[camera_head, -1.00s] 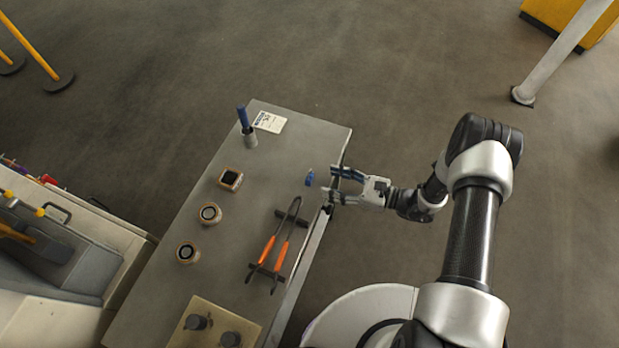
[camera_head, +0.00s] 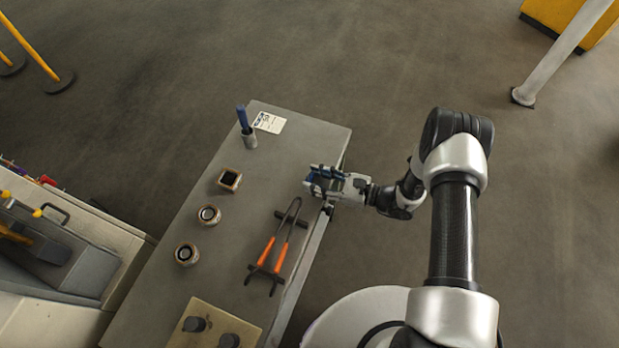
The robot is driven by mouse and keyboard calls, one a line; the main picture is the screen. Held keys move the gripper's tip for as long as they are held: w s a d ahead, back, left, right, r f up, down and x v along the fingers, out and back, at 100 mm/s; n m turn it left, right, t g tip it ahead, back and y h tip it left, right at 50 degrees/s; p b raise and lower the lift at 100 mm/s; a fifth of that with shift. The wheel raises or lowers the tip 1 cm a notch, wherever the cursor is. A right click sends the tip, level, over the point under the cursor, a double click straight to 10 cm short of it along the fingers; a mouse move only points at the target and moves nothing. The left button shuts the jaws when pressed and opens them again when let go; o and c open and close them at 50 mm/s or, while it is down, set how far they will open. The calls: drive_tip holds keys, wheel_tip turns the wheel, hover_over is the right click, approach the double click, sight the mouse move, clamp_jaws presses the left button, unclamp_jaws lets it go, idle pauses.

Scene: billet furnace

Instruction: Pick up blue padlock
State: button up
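The small blue padlock (camera_head: 311,177) is at the right edge of the grey table, in the head view. My gripper (camera_head: 311,178) reaches over that edge from the right. Its two fingers lie on either side of the padlock, one on the far side and one on the near side, and still look spread. The fingers partly hide the padlock. I cannot tell whether either finger touches it.
Orange-handled tongs (camera_head: 271,250) lie on the grey table (camera_head: 235,235) close to my gripper on the near side. A holder with a blue item (camera_head: 244,122), a label card (camera_head: 269,123), several small round and square pieces and a tan block (camera_head: 240,323) are also on it.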

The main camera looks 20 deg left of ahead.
drive_tip(key=c, duration=0.7)
drive_tip(key=shift+r, duration=0.1)
